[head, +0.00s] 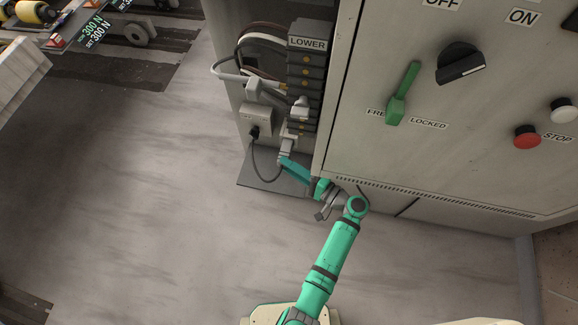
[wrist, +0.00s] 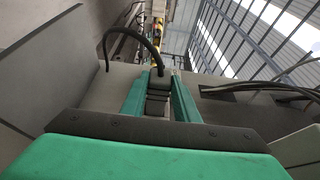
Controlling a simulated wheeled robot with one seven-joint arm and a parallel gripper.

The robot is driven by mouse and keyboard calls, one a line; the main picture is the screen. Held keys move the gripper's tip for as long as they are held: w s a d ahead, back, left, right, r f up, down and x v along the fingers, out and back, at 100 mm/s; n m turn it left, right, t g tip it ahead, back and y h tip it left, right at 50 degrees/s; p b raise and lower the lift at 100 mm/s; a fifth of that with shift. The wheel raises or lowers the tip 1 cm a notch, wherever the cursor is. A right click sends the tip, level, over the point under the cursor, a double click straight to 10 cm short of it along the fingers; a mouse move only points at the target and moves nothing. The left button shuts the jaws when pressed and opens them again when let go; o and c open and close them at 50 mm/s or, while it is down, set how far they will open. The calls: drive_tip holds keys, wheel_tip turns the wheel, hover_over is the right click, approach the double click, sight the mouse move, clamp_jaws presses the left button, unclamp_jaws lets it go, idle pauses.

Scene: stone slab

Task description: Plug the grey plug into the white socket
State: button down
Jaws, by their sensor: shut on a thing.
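My gripper (head: 287,158) is inside the open cabinet bay at the lower left of the cabinet. Its two green fingers, seen in the wrist view (wrist: 159,92), are shut on the grey plug (wrist: 157,105). A black cable arches from the plug's far end. In the head view the plug (head: 287,145) shows as a small light grey block at the fingertips. A pale box (head: 257,119) stands just left of it, with a black cable fitting on its front. A pale fitting (head: 300,107) sits above the plug. I cannot tell which of these is the white socket.
A black cable (head: 262,172) loops from the pale box down towards my gripper. Dark stacked blocks marked LOWER (head: 307,62) stand behind. The cabinet's front panel (head: 400,160), with a green lever (head: 403,95) and knobs, is close to my arm's right. Open floor lies left.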

drive_tip(key=shift+w+d, duration=0.3)
drive_tip(key=shift+w, duration=0.6)
drive_tip(key=shift+w+d, duration=0.25)
drive_tip(key=shift+w, duration=0.65)
idle(2.1)
drive_tip(key=c, duration=1.3)
unclamp_jaws()
drive_tip(key=shift+s, duration=0.1)
drive_tip(key=shift+s+a, duration=0.5)
drive_tip(key=shift+s, duration=1.1)
drive_tip(key=shift+s+a, duration=0.55)
drive_tip(key=shift+s, duration=1)
drive_tip(key=shift+s+a, duration=0.5)
drive_tip(key=shift+s, duration=1.1)
drive_tip(key=v, duration=1)
drive_tip(key=shift+s+d, duration=0.25)
drive_tip(key=shift+d, duration=0.05)
